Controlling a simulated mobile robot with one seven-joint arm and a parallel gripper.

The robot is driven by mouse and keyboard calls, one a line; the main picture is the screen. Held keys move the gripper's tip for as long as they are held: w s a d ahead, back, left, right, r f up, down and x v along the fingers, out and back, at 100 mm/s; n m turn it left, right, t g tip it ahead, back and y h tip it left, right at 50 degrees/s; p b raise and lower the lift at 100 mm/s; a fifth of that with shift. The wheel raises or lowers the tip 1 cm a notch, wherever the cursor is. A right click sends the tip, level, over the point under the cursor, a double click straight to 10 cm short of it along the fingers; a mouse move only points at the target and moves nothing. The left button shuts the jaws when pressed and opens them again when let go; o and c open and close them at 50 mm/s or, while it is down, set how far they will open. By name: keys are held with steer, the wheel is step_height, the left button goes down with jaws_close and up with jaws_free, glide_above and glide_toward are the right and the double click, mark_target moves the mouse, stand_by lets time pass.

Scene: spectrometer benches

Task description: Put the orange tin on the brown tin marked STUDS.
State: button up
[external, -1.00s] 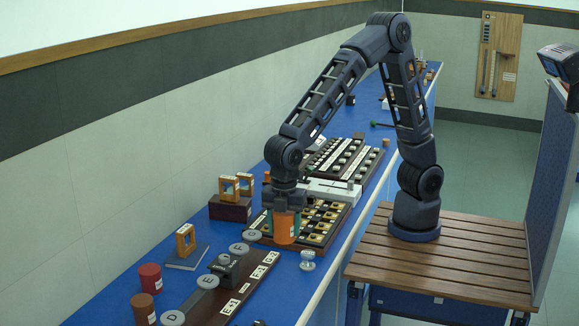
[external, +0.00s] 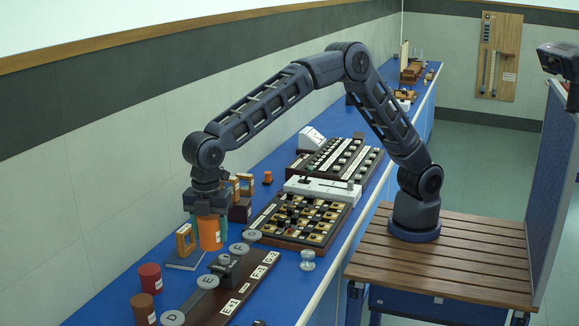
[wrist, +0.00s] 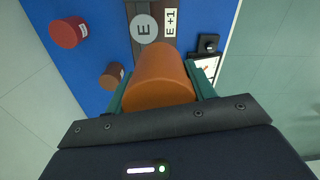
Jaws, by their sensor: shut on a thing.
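The orange tin (external: 210,234) hangs upright under my gripper (external: 208,215), which is shut on it. In the wrist view the orange tin (wrist: 158,82) sits between the two green fingers. A brown tin (external: 143,309) with a white label stands on the blue bench at the lower left. It also shows in the wrist view (wrist: 112,76), left of the held tin; its lettering is too small to read. The orange tin is above the bench, apart from the brown tin and farther back along the bench. The brown tin's top looks bare.
A red tin (external: 150,278) stands close behind the brown tin. A dark board with lettered discs (external: 208,282) lies just right of them. A chequered board (external: 305,215) lies farther right.

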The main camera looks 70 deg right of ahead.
steer(key=w+a+f, duration=0.1)
steer(key=w+a, duration=0.6)
steer(key=a, duration=0.1)
glide_above(141, 300)
step_height(141, 300, down, 5)
steer(key=shift+n, duration=0.3)
steer(key=shift+d+f, duration=0.1)
steer(key=shift+f, duration=3.6)
steer(key=shift+f, duration=0.1)
steer(key=o, duration=1)
steer(key=shift+o, duration=0.2)
step_height(141, 300, up, 12)
steer(key=shift+r, duration=0.2)
